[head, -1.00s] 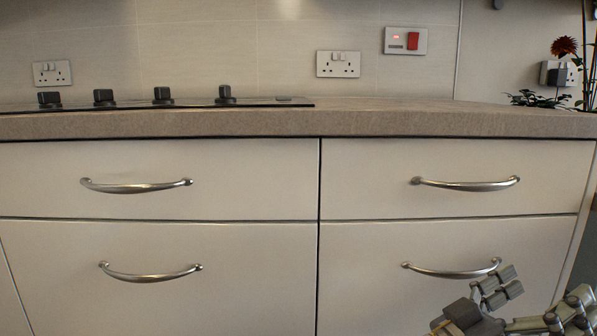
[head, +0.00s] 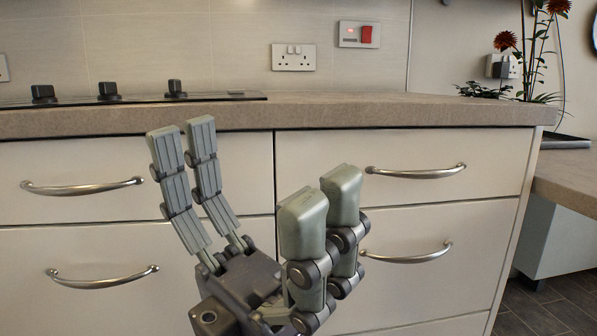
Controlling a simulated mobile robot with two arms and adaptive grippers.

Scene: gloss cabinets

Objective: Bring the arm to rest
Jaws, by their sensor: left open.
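My left gripper (head: 255,165) stands in the lower middle of the head view, in front of the white cabinet (head: 90,235). Its fingers point up and are spread wide apart, with nothing between them. It hides part of the drawer fronts and the seam between the left and right drawers. My right gripper is not in view.
Four curved metal handles show, one being the upper right handle (head: 415,172); all visible drawers are shut. The stone-look worktop (head: 400,110) carries a hob (head: 130,99) and plants (head: 500,90). A lower surface (head: 575,175) and dark floor (head: 550,310) lie at right.

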